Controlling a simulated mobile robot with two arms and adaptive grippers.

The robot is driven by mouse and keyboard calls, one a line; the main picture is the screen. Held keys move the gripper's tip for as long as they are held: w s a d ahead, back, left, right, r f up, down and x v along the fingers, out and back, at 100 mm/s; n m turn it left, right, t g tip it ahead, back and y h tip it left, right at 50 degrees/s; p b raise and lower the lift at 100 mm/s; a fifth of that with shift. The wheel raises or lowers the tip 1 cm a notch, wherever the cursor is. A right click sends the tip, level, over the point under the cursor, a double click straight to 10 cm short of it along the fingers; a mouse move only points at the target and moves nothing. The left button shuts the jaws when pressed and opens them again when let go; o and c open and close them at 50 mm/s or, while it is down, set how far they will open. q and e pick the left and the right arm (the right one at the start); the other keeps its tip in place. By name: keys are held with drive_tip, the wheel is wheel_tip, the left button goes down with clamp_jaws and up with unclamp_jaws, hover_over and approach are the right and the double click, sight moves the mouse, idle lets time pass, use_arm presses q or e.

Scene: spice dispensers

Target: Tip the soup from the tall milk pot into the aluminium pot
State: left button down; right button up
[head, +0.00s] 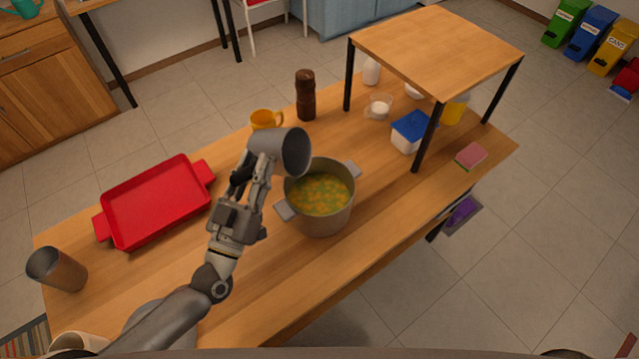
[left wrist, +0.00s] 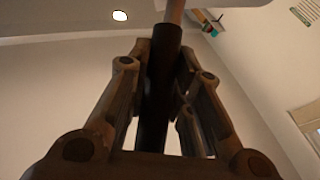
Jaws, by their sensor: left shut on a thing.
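The tall milk pot (head: 266,143) is a grey metal cylinder, tipped on its side above the left rim of the aluminium pot (head: 322,222). Its mouth faces right, and the inside that shows is bare grey; its deeper inside is hidden. The aluminium pot stands upright on the table, with yellow-green soup with orange bits (head: 320,193) in it. No falling stream shows. My left gripper (head: 250,172) is shut on the milk pot's dark handle, which shows between the fingers in the left wrist view (left wrist: 161,90). My right gripper is not in view.
A red tray (head: 107,228) lies left of my left arm. A yellow mug (head: 265,120) and a brown mill (head: 306,97) stand behind the pots. A raised wooden shelf (head: 437,45) with black legs stands at right, near a blue-lidded tub (head: 410,132). A metal cup (head: 62,272) stands far left.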

use_arm(q)
drive_tip(key=w+a+r+n+y+p, duration=0.1)
drive_tip(key=w+a+n+y+p, duration=0.3)
drive_tip(key=a+n, duration=0.45)
drive_tip(key=w+a+f+n+g+y+b, duration=0.15)
drive_tip(key=a+f+n+b, duration=0.25)
drive_tip(key=f+n+b, duration=0.7)
wheel_tip(320, 180, up, 2)
drive_tip(key=m+p, duration=0.3)
drive_tip(key=p, duration=0.5)
drive_tip(key=shift+w+r+g, duration=0.1)
drive_tip(key=shift+r+g, duration=0.05)
drive_tip(key=shift+g, duration=0.1)
